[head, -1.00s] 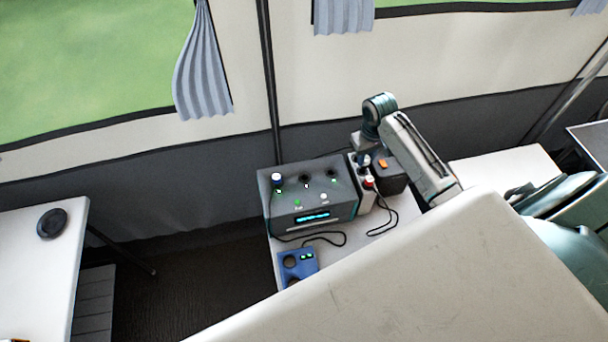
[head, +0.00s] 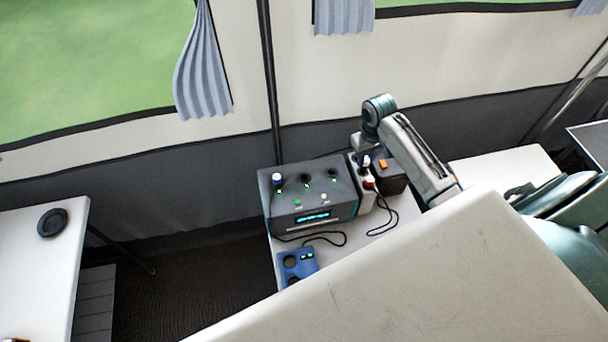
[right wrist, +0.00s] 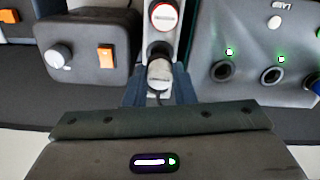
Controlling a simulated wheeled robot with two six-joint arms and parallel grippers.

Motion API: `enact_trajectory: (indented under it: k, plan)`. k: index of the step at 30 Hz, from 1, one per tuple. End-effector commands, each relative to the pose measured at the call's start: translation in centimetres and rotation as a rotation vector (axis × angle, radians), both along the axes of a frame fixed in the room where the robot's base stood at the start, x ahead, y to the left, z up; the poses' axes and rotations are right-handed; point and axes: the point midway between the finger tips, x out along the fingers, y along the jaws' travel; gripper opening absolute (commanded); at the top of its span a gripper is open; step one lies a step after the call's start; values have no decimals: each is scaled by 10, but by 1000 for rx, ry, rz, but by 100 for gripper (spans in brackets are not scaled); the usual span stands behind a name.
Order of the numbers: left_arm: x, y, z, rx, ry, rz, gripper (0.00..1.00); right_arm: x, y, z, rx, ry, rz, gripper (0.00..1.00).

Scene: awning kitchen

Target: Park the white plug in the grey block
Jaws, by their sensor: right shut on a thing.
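The white plug (right wrist: 159,73) sits between the fingers of my right gripper (right wrist: 160,90) in the right wrist view, with a dark cable at its near end. My right gripper (head: 364,158) is shut on it. The plug is at the near end of a narrow pale grey block (right wrist: 159,33), which also shows in the head view (head: 364,199). A dark round hole shows just beyond the plug. I cannot tell whether the plug is seated in the block or above it. A red-and-white plug (right wrist: 164,16) stands further along the block. My left gripper is not in view.
A large grey console (head: 285,208) with sockets, green lights and a display stands left of the block. A dark box with an orange switch (head: 383,163) stands close on the right. A blue unit (head: 309,266) and loose black cables lie in front.

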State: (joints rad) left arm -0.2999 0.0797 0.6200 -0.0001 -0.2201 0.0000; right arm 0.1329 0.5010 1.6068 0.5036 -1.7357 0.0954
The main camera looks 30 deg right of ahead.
Motion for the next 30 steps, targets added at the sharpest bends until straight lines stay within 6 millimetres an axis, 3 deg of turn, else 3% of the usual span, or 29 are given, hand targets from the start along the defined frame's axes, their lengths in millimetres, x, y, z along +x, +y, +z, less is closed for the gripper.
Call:
enact_trajectory:
  k: [30]
  plan:
    - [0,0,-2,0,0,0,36,0,0,-17,0,0,0,1]
